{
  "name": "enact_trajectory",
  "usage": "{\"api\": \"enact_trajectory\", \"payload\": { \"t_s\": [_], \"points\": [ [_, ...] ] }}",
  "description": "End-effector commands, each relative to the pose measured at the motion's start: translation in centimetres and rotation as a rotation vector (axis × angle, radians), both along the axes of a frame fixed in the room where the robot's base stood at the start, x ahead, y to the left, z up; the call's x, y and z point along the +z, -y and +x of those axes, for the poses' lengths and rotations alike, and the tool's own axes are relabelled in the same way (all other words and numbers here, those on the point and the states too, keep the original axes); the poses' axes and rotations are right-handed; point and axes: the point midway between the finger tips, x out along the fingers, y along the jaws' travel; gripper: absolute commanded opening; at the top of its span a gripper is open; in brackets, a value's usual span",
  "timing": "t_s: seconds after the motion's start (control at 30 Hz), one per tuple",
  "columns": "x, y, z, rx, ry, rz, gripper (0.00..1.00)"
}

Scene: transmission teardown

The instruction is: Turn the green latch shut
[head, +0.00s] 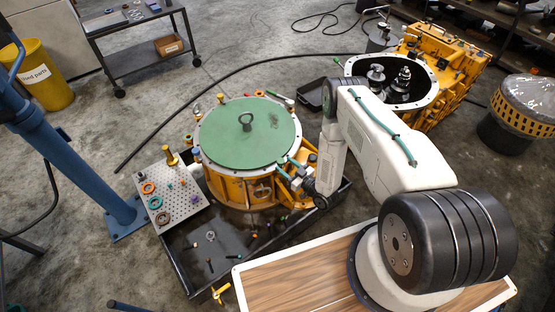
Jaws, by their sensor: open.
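The round transmission housing (228,188) is yellow and stands in a dark tray, with a flat green cover (222,132) on top. A small green piece, which looks like the green latch (282,160), sits at the cover's front right rim. My gripper (289,171) is open at that rim, right beside this piece. My white arm reaches down to it from the right. The parts are too small to tell whether the fingers touch the latch or how far it is turned. My wrist hides some of the housing's right side.
The dark tray (178,262) holds several small loose parts. A perforated plate (178,198) with rings lies at the left, near a blue post (68,150). A second open yellow housing (455,72) stands behind right. A wood-topped surface (290,278) lies in front.

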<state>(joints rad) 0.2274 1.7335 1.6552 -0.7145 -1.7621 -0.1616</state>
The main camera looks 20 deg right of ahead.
Motion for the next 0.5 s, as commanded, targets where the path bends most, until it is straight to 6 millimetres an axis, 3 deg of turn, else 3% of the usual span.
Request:
{"api": "enact_trajectory", "payload": {
  "t_s": [0.2, 0.5],
  "points": [
    [0.0, -1.7, 3.2, 0.002, 0.0, -0.001, 0.52],
    [0.0, -2.5, 4.9, -0.001, -0.003, 0.0, 0.52]
  ]
}}
